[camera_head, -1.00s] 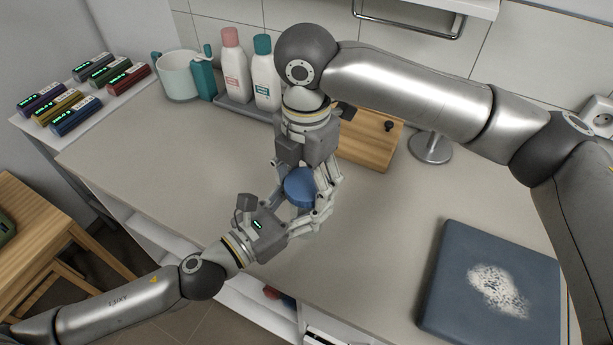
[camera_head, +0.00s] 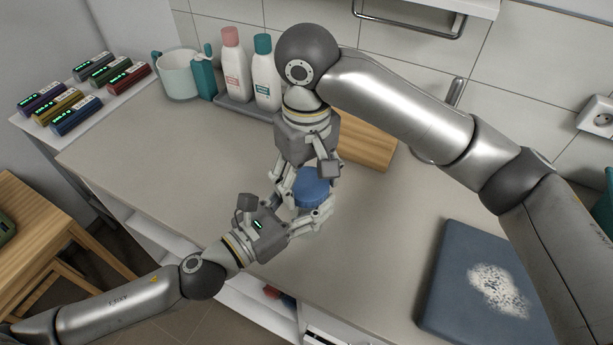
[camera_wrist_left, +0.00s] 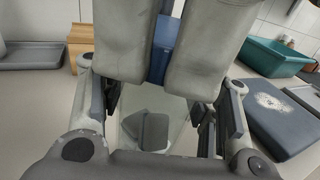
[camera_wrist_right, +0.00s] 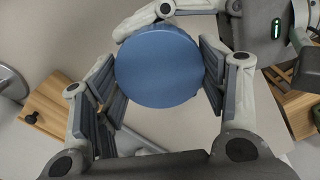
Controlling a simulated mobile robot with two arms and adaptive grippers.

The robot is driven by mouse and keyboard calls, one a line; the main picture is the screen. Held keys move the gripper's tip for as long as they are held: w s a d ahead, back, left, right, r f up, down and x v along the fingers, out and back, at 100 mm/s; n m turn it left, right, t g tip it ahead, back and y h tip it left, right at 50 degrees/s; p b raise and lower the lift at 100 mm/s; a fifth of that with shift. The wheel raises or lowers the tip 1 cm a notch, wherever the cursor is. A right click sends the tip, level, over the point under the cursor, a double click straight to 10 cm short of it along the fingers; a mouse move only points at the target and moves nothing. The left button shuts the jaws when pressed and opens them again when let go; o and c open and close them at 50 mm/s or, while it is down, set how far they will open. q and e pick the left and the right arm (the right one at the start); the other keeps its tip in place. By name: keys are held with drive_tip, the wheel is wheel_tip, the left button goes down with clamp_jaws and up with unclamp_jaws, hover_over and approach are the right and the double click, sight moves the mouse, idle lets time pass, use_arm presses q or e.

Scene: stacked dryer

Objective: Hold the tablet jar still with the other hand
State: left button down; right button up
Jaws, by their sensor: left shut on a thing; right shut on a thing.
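The tablet jar has a round blue lid (camera_head: 311,188), seen from above in the right wrist view (camera_wrist_right: 159,68). Its clear body (camera_wrist_left: 152,103) shows partly between the fingers in the left wrist view. My left gripper (camera_head: 308,222) comes in low from the left and is shut around the jar's body. My right gripper (camera_head: 308,180) comes down from above and is shut on the blue lid, a finger on either side of it. The jar looks upright on the counter; its base is mostly hidden by the fingers.
The counter (camera_head: 190,165) is clear to the left. A dark blue folded cloth or mat (camera_head: 445,290) with a speckled white patch lies at the right.

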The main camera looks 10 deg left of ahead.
drive_tip(key=m, duration=0.8)
drive_tip(key=o, duration=1.1)
drive_tip(key=shift+r, duration=2.25)
